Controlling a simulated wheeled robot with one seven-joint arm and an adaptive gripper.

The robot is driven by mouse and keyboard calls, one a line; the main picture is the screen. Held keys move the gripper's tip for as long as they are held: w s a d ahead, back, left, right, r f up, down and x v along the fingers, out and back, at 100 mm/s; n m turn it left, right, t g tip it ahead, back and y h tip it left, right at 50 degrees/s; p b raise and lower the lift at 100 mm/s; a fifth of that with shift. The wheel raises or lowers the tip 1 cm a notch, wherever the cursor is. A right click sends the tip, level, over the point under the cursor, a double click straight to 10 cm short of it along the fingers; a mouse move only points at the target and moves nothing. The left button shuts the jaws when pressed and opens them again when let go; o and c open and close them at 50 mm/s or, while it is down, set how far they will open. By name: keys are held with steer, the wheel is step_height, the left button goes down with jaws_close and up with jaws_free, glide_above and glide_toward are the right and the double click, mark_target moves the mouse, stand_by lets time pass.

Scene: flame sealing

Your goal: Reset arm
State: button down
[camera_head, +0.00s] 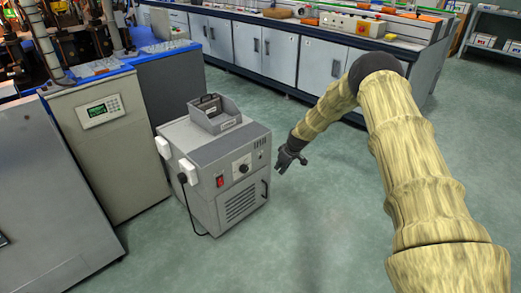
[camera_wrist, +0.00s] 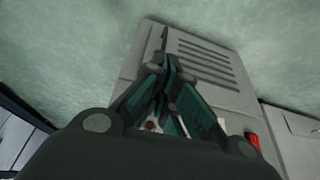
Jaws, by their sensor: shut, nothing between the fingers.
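My gripper (camera_head: 291,160) hangs at the end of my arm, just right of a grey box-shaped machine (camera_head: 234,176) in the head view. In the wrist view my gripper (camera_wrist: 162,68) has its fingers together, with nothing between them. The machine's vented face (camera_wrist: 205,62) and red switch (camera_wrist: 253,139) show behind the fingers. In the head view the same red switch (camera_head: 220,181) and a round dial (camera_head: 243,169) are on its front. I cannot tell whether the gripper touches the machine.
An open grey tray (camera_head: 215,117) sits on top of the machine. The green floor (camera_head: 320,220) is clear in front.

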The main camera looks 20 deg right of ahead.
steer(key=s+a+f+m+g, duration=0.1)
steer(key=s+a+f, duration=0.4)
steer(key=s, duration=0.4)
steer(key=s+a+f+m, duration=0.1)
steer(key=s+a+f, duration=0.4)
steer(key=s, duration=0.4)
steer(key=s+a+f+g, duration=0.1)
steer(key=s+a+f, duration=0.4)
steer(key=s, duration=0.4)
steer(key=s+a+m+g+h, duration=0.1)
steer(key=s+a+m, duration=0.15)
steer(key=s, duration=1.65)
steer(key=s+a+r+g, duration=0.1)
steer(key=s+r, duration=0.2)
steer(key=s, duration=0.5)
steer(key=s+r, duration=0.3)
steer(key=s, duration=0.5)
step_height(320, 180, up, 27)
steer(key=p, duration=2.8)
steer(key=shift+w+a+r+m+h+p, duration=0.2)
steer(key=shift+w+m+h+p, duration=0.1)
steer(key=shift+m+h, duration=0.15)
steer(key=shift+s+f, duration=0.1)
steer(key=shift+s, duration=0.05)
